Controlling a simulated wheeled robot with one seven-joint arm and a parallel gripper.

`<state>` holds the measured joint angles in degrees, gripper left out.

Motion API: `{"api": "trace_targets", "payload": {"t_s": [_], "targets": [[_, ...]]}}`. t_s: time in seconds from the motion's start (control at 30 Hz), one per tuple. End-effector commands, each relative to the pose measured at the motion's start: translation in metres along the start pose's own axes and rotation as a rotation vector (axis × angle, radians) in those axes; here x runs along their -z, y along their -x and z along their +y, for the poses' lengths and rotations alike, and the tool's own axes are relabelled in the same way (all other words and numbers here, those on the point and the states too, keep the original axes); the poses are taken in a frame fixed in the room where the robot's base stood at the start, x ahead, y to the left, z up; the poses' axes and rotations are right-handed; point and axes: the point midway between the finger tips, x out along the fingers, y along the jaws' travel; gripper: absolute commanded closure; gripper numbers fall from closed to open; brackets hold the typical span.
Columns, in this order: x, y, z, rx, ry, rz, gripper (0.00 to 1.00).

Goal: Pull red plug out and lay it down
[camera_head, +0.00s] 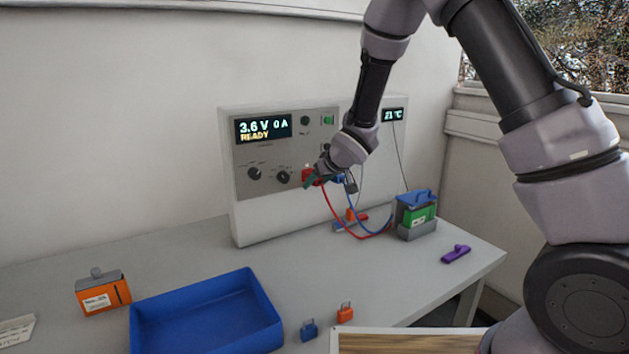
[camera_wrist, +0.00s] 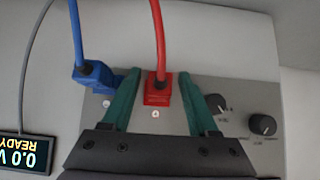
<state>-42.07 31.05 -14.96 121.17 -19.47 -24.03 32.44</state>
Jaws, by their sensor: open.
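The red plug (camera_wrist: 157,90) sits in the panel of the cycler (camera_head: 270,205), with its red cable (camera_head: 332,212) hanging down to the table. In the head view the red plug (camera_head: 308,175) is partly covered by my gripper (camera_head: 314,181). In the wrist view my gripper (camera_wrist: 166,84) is open, its green fingers on either side of the red plug. The left finger is close to the plug and a wider gap shows on the right. The blue plug (camera_wrist: 94,75) is in the panel just outside the left finger.
Two dark knobs (camera_wrist: 262,125) stand right of the fingers in the wrist view. A battery in a holder (camera_head: 417,215), a purple clip (camera_head: 455,254), a blue tray (camera_head: 208,312) and an orange battery (camera_head: 103,292) are on the table (camera_head: 300,270). Bare table lies before the cycler.

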Motion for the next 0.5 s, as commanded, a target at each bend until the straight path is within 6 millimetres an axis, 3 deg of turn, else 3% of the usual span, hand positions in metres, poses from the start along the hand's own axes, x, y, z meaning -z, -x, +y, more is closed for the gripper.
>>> {"api": "trace_targets", "payload": {"t_s": [0.17, 0.3, 0.33, 0.5], "targets": [[0.0001, 0.0001, 0.0004, -0.001, -0.001, 0.000, 0.40], [0.0001, 0.0001, 0.0003, 0.000, -0.001, 0.000, 0.94], [0.0001, 0.0001, 0.0003, 0.000, -0.001, 0.000, 0.99], [-0.0003, 0.0008, 0.0002, 0.000, -0.001, 0.000, 0.99]]}}
